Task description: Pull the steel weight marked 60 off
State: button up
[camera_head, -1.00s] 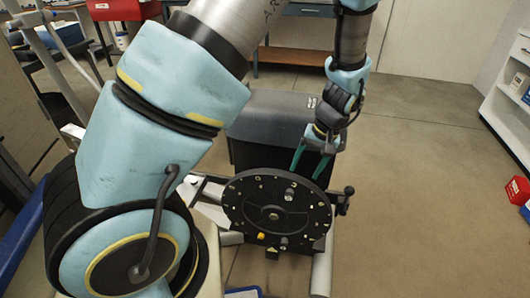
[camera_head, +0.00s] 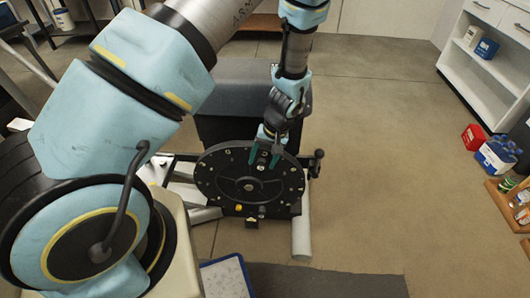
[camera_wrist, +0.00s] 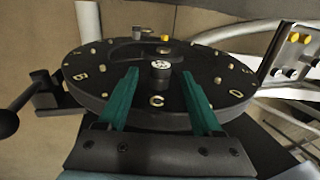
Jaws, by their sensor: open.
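A black round disc (camera_head: 222,185) with letters around its rim faces up at a tilt, and it also shows in the wrist view (camera_wrist: 100,88). A short steel weight (camera_wrist: 160,69) stands on the disc near the letter C; its top bears a mark too small to read surely. In the head view the weight (camera_head: 261,163) shows only partly between the fingers. My gripper (camera_head: 264,157) is open, with its teal fingers reaching over the disc on either side of the weight. In the wrist view the gripper (camera_wrist: 159,88) shows gaps between both fingers and the weight.
A black knob (camera_head: 319,154) sticks out at the right. A dark box (camera_head: 235,85) stands behind. Open floor lies to the right.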

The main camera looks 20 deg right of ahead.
jog(key=shift+f, duration=0.1)
grip_shut()
dwell(0.5)
dwell(0.5)
dwell(1.5)
